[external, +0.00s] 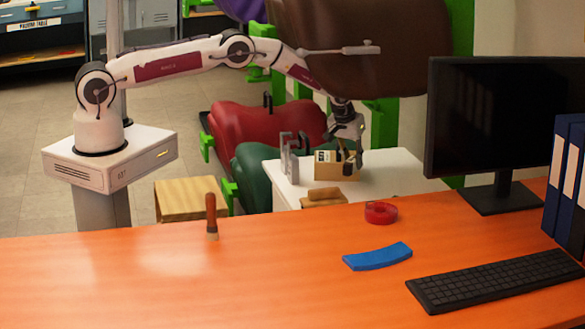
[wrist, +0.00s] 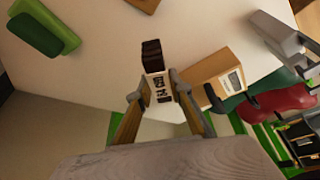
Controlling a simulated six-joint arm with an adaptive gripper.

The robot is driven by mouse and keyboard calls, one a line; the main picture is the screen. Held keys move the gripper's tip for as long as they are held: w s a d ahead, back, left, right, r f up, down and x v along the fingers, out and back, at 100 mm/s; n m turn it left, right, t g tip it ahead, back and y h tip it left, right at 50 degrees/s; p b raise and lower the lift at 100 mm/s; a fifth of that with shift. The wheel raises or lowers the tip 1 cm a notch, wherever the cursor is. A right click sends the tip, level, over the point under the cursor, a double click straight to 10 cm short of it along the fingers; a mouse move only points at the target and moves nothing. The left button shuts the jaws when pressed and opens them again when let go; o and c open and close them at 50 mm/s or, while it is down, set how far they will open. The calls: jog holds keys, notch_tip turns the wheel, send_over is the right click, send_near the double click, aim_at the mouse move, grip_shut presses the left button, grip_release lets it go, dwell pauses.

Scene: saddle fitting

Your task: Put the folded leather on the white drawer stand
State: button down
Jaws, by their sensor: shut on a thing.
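My gripper (wrist: 158,88) is shut on a small dark brown piece with a white printed band (wrist: 152,56), which looks like the folded leather. The band lies between the two fingers, and the dark end sticks out beyond them. In the external view my gripper (external: 346,146) is low over the white stand (external: 395,172), right beside a tan box. The held piece is hard to separate from the box there. In the wrist view the pale stand top (wrist: 100,35) lies beneath the fingers. I cannot tell whether the piece touches it.
On the stand are the tan box (wrist: 212,70), a grey metal tool (external: 288,160) and a tan rolled piece (external: 322,197). Red (external: 265,135) and green (external: 252,180) saddles sit behind. An orange desk (external: 120,280) lies in front.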

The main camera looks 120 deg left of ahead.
aim_at(348, 163)
jog(key=shift+f, duration=2.25)
jog(key=shift+f, duration=0.1)
jog(key=shift+f, duration=1.75)
jog(key=shift+f, duration=0.15)
jog(key=c, duration=1.8)
grip_release()
jog(key=shift+c, duration=0.2)
jog(key=shift+v, duration=6.1)
